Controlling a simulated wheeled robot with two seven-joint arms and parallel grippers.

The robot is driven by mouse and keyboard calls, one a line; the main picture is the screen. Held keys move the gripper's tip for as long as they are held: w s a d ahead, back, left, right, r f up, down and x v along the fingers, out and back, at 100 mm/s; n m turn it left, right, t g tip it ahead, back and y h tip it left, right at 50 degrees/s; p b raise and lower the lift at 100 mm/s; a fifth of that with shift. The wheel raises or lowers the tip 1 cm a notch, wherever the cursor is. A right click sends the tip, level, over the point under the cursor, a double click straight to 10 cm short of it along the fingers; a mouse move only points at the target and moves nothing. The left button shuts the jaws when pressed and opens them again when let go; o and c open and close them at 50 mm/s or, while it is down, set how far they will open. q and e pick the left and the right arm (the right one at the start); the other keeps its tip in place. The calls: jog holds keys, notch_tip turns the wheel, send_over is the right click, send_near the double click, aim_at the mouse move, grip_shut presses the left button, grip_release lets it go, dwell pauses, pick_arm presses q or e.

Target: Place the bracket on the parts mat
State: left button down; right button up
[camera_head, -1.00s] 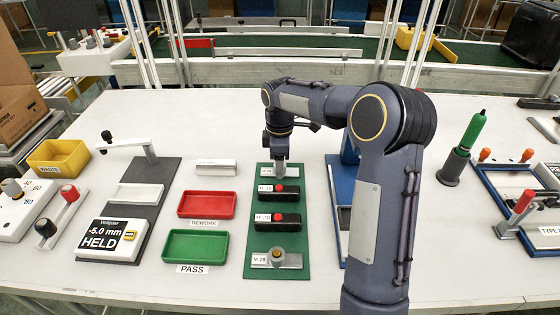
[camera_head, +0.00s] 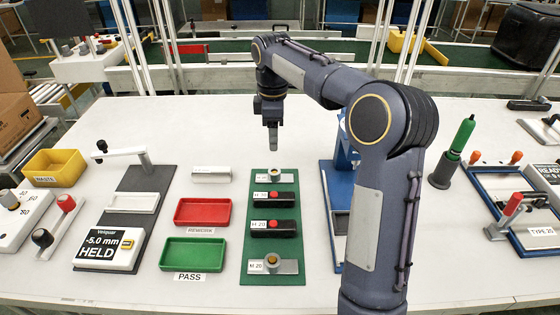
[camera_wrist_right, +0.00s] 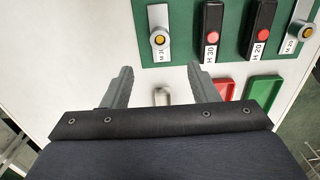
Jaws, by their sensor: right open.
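The green parts mat (camera_head: 247,225) lies in the middle of the table. A grey bracket (camera_head: 283,177) with a round brass-centred post lies at its far end. It also shows in the wrist view (camera_wrist_right: 160,17), flat on the mat with a label starting with M. A similar grey bracket (camera_head: 288,267), labelled M 20, lies at the mat's near end. My right gripper (camera_head: 272,148) is open and empty, raised above the table by the mat's far end. In the wrist view its fingers (camera_wrist_right: 160,72) are apart, with the far bracket beyond them. My left gripper is not in view.
Two black blocks with red buttons (camera_head: 288,201) (camera_head: 289,229) lie between the brackets. Left of the mat are a red tray (camera_head: 180,222), a green tray (camera_head: 167,255) and a pale block (camera_head: 211,174). A blue fixture (camera_head: 328,195) stands close on the mat's right.

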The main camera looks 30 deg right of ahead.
jog(key=s+a+r+m+t+y, duration=0.1)
jog(key=s+a+m, duration=0.15)
jog(key=s, duration=0.45)
jog(key=s+a+r+m+t+y, duration=0.1)
jog(key=s+r+m, duration=0.15)
jog(key=s, duration=0.45)
jog(key=s+a+f+m+t+y, duration=0.1)
jog(key=s+a+f+m, duration=0.3)
jog(key=s, duration=0.3)
jog(key=s+a+f+m+t, duration=0.2)
jog(key=s+a+f+m, duration=0.2)
jog(key=s, duration=0.4)
jog(key=shift+f+t+y, duration=0.3)
jog(key=shift+f+y, duration=0.1)
jog(key=shift+f, duration=0.15)
jog(key=shift+s, duration=0.15)
